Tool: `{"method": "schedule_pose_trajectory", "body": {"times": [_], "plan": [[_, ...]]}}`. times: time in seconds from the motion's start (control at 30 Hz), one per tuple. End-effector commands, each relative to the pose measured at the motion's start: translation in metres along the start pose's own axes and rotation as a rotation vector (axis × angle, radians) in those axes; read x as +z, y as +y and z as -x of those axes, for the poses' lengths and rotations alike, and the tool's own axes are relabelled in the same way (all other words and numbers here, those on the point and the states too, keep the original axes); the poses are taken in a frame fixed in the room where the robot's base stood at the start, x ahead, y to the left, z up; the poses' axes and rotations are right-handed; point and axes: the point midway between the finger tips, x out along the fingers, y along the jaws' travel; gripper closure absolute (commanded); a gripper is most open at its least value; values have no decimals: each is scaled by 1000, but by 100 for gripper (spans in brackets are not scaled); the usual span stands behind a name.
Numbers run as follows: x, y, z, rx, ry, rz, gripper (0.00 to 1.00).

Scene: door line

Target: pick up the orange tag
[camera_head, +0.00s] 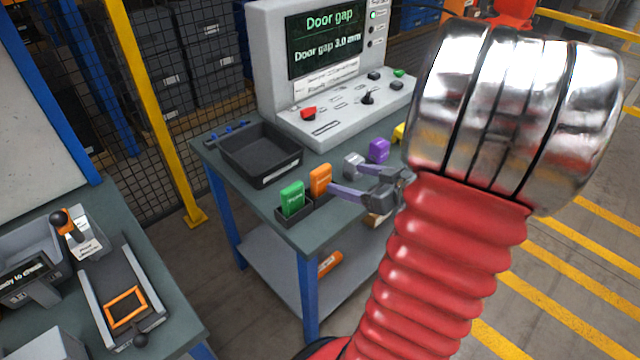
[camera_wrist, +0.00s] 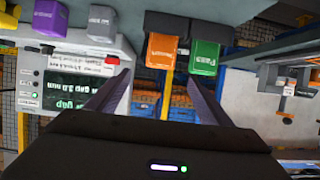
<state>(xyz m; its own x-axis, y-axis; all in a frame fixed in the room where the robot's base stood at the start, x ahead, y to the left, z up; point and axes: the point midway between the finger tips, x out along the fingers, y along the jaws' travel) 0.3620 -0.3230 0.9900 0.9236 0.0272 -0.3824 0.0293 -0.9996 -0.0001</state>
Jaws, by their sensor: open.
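The orange tag (camera_head: 320,181) stands upright in a dark holder near the front left of the workbench, just right of the green tag (camera_head: 292,198). In the wrist view, which is upside down, the orange tag (camera_wrist: 162,52) shows beyond the fingertips, between their lines, with the green tag (camera_wrist: 205,57) beside it. My gripper (camera_head: 348,179) is open and empty. Its purple-grey fingers point left toward the orange tag; contact cannot be told from the head view. Both fingers of my gripper (camera_wrist: 160,78) show in the wrist view with a clear gap. The tag's lower end is hidden in the holder.
A black tray (camera_head: 262,150) sits behind the tags. A grey block (camera_head: 354,165) and a purple block (camera_head: 378,150) stand near my gripper. The control console (camera_head: 345,108) rises at the back. A second table with an orange frame (camera_head: 126,307) is at lower left.

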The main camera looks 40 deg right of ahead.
Motion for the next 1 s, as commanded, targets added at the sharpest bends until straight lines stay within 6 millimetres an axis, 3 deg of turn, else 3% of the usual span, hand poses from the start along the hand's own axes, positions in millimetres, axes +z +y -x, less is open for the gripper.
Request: {"method": "schedule_pose_trajectory", "body": {"times": [0.5, 1.0], "plan": [[1, -1, -64, -3, -1, 0, 27], [1, -1, -72, -1, -1, 0, 27]]}}
